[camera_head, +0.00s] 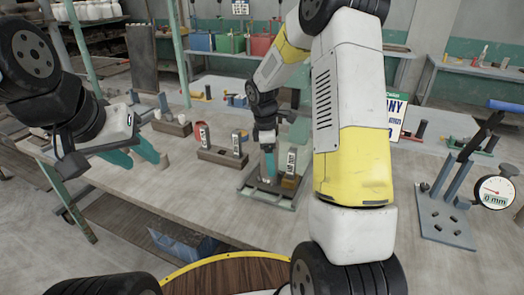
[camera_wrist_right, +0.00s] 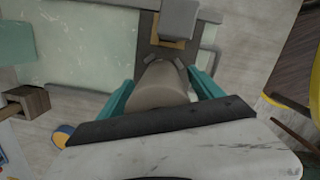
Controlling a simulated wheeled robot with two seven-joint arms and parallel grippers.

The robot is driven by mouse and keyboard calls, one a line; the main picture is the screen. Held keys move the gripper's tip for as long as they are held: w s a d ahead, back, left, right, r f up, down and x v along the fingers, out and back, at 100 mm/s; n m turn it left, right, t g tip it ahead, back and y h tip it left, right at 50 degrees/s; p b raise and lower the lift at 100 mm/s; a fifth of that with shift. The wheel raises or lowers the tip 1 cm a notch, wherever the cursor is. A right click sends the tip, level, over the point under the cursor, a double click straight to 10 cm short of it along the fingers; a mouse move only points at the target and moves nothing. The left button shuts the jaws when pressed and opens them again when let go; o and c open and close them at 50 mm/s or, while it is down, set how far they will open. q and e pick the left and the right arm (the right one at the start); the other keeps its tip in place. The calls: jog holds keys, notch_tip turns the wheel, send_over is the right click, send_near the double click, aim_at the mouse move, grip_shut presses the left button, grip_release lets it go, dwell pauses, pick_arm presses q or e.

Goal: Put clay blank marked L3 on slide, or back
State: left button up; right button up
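My right gripper (camera_head: 269,165) points down over the slide (camera_head: 262,200), a flat metal plate on the bench. In the right wrist view, its teal fingers (camera_wrist_right: 160,84) flank a grey-beige clay blank (camera_wrist_right: 160,92) and appear to touch both its sides. The blank's mark is hidden, so I cannot tell whether it is L3. In the head view the fingers mostly hide it. I cannot tell whether it touches the slide.
A dark wooden block (camera_head: 222,158) with upright label plates stands left of the slide. Another small wooden block (camera_head: 172,126) is behind it. A stand with a dial gauge (camera_head: 494,192) is at the right. A printed sign (camera_head: 396,108) stands behind my right arm. The front-left bench is clear.

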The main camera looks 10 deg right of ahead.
jog(key=r, duration=0.4)
jog(key=a+r, duration=0.1)
jog(key=r, duration=0.6)
jog(key=shift+w+a+r, duration=0.15)
jog(key=shift+a+r, duration=0.05)
jog(key=shift+r, duration=0.2)
jog(key=s+r+m+t+y, duration=0.25)
jog(key=s+r+m, duration=0.45)
jog(key=s+r, duration=0.45)
jog(key=s+a+m+t+y, duration=0.1)
jog(key=s+m+t, duration=0.3)
jog(key=s+m, duration=0.4)
jog(key=s+f, duration=0.1)
jog(key=s, duration=0.4)
jog(key=shift+a, duration=0.1)
